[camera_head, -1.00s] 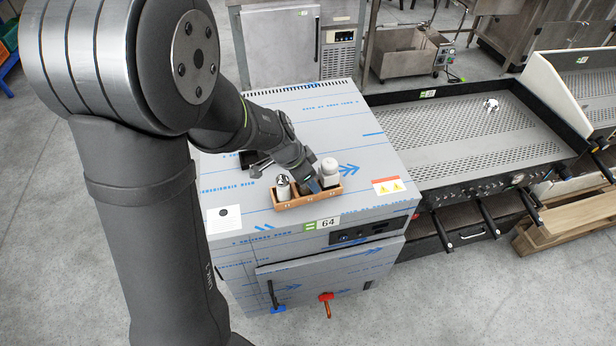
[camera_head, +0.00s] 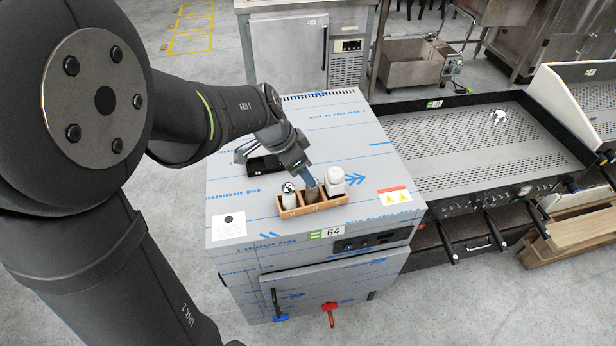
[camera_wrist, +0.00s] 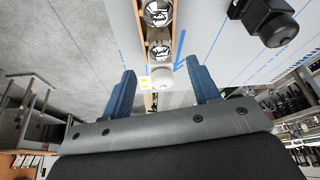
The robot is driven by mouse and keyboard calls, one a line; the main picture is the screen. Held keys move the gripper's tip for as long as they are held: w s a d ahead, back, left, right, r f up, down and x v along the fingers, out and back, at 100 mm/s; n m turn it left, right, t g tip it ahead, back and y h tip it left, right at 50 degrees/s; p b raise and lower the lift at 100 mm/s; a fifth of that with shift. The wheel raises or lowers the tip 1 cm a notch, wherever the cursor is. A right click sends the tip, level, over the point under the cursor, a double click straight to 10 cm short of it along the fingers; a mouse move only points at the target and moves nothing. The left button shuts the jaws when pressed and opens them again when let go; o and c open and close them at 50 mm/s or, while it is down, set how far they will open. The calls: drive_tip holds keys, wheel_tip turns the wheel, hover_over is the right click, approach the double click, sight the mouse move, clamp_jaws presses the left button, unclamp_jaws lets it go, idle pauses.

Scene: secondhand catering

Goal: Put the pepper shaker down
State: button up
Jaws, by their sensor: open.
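A wooden caddy (camera_head: 325,206) stands on the film-covered top of the steel cabinet. It holds a silver-topped shaker (camera_head: 288,196) at left, a darker shaker, seemingly the pepper shaker (camera_head: 312,195), in the middle, and a white shaker (camera_head: 335,182) at right. My gripper (camera_head: 309,183) is at the middle shaker, its blue fingers partly covering it. In the wrist view the open fingers stand apart on both sides of the caddy row, with a silver-topped shaker (camera_wrist: 160,52) and a white top (camera_wrist: 161,78) between them. The shaker bases are hidden by the caddy.
A black object (camera_head: 262,160) lies behind the caddy, close under my arm; it also shows in the wrist view (camera_wrist: 265,18). A label marked 64 (camera_head: 333,231) is on the cabinet's front edge. A griddle (camera_head: 480,150) stands to the right.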

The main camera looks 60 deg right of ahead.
sight(314, 188)
drive_tip(key=shift+v, duration=1.3)
drive_tip(key=x, duration=1.2)
drive_tip(key=shift+d+f, duration=0.1)
drive_tip(key=shift+f, duration=0.15)
wheel_tip(314, 188, up, 2)
drive_tip(key=shift+r, duration=0.5)
